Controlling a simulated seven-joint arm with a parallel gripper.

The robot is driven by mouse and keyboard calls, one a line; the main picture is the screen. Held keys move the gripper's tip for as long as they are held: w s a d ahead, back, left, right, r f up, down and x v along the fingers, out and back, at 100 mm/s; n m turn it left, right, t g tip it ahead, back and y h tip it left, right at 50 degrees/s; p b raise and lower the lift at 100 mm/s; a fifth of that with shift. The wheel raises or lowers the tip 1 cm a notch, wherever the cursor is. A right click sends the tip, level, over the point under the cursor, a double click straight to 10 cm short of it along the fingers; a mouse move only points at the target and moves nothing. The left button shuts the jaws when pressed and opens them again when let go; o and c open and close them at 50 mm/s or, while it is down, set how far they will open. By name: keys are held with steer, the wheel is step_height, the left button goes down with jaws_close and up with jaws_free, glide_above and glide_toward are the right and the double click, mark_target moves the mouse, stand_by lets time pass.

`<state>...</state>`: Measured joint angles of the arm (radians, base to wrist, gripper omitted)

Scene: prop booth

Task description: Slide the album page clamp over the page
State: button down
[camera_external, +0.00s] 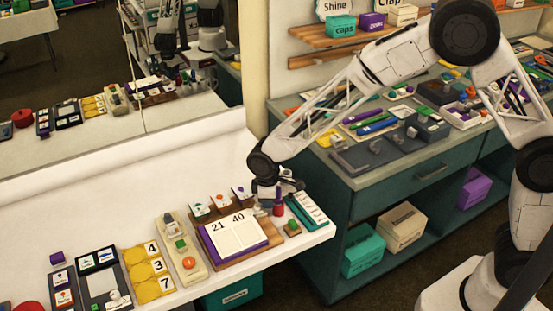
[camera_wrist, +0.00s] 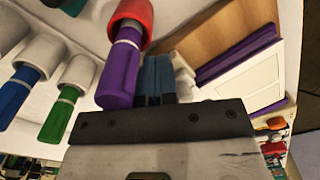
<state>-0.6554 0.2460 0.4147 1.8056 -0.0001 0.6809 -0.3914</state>
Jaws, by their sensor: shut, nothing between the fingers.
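The album (camera_external: 232,232) lies open on the white table, with white pages marked 21 and 40, a purple cover and a brown board under it. In the wrist view its white page (camera_wrist: 245,82) shows at the right. A small pale piece (camera_external: 259,209) at the album's right edge may be the clamp; a pale piece also shows partly behind my fingers in the wrist view (camera_wrist: 186,82). My gripper (camera_external: 272,190) is shut and empty, low over the table by the album's upper right corner. The fingertips (camera_wrist: 156,76) point toward the board's edge. Contact with the clamp cannot be told.
A red-and-purple upright piece (camera_external: 278,203) stands close beside my gripper. A teal panel (camera_external: 307,211) lies to the right, near the table edge. Small cards (camera_external: 220,203) stand behind the album; a beige strip (camera_external: 184,245) lies left of it.

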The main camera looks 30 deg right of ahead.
steer(key=shift+w+a+r, duration=0.1)
steer(key=shift+a+r, duration=0.05)
steer(key=shift+a, duration=0.15)
stand_by(0.4)
steer(key=shift+r, duration=0.2)
steer(key=shift+d+r, duration=0.2)
steer(key=shift+r, duration=2.6)
